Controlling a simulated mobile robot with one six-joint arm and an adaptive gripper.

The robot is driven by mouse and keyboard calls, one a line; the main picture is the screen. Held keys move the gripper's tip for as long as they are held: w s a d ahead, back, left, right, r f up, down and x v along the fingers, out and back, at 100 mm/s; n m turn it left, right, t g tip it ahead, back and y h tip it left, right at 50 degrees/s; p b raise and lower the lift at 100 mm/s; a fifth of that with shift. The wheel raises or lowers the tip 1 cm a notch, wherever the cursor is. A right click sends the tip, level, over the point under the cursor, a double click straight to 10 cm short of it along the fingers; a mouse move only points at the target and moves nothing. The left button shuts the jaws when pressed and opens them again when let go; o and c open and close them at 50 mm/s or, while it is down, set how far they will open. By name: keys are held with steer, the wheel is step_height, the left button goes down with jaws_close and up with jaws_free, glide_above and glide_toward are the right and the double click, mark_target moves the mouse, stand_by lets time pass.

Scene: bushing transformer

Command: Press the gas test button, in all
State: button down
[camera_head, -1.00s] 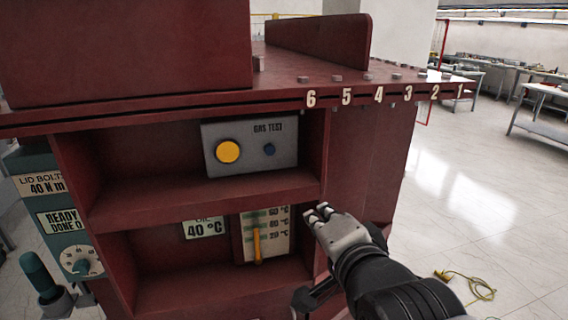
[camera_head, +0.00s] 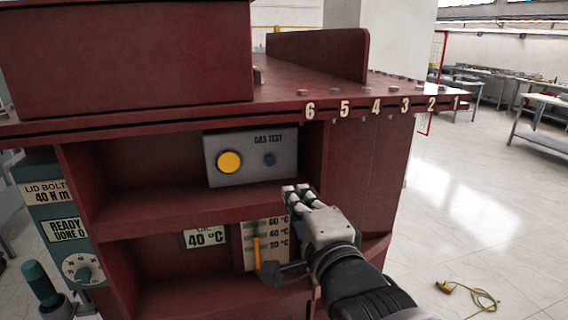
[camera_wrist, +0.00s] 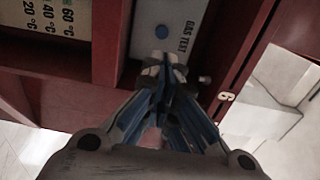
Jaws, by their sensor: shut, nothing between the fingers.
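The grey gas test panel (camera_head: 237,172) is set in the upper compartment of the dark red cabinet. The yellow part is out of the wrist view.
The shelf (camera_head: 180,203) divides the panel's compartment from the lower one, which holds a temperature scale (camera_head: 278,240) and a 40 °C label (camera_head: 205,237). The numbered top ledge (camera_head: 376,108) overhangs. A teal lid bolt unit (camera_head: 62,222) stands left. A yellow cable (camera_head: 468,294) lies on the floor.

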glide_toward(270, 160)
steer(key=w, duration=0.6)
steer(key=shift+f+b, duration=0.2)
steer(key=shift+b, duration=0.2)
steer(key=shift+w+a, duration=0.2)
steer(key=shift+w, duration=0.3)
steer(key=shift+r, duration=0.1)
steer(key=shift+w, duration=0.1)
